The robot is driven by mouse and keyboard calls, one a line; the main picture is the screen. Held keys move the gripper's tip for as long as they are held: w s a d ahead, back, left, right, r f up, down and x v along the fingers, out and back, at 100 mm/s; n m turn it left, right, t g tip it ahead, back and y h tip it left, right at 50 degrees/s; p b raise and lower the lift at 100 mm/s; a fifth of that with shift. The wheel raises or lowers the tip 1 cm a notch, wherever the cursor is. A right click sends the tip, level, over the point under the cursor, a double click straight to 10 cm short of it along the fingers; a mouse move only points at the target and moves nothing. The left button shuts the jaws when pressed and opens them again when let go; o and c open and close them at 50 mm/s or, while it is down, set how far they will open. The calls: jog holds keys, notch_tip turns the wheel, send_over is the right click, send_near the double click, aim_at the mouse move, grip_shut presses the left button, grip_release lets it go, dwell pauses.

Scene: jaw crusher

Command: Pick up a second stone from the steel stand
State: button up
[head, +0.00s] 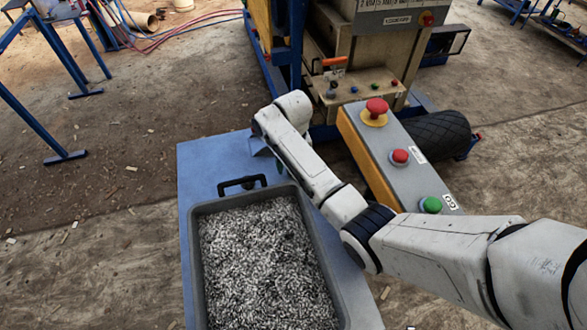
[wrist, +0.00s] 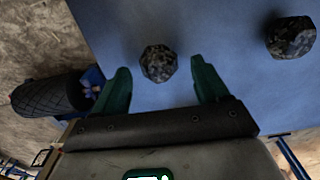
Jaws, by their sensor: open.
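Two dark, rough stones lie on the blue steel stand (head: 200,165) in the wrist view. The nearer stone (wrist: 158,63) is in the gap between the fingertips of my gripper (wrist: 160,72). The other stone (wrist: 291,37) lies apart at the right, outside the fingers. My gripper is open, with a green finger on each side of the nearer stone and nothing clamped. I cannot tell how high the fingers are above the stand. In the head view my arm mostly hides the gripper and the nearer stone.
A grey tray (head: 194,262) of pale gravel with a black handle (head: 242,183) takes up the stand's front. A control box (head: 392,150) with red and green buttons stands close right of my arm. The crusher (head: 370,60) is behind. The stand's left strip is clear.

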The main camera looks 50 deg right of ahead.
jog(key=shift+f, duration=0.6)
jog(key=shift+c, duration=0.5)
jog(key=c, duration=1.1)
jog(key=shift+r, duration=0.1)
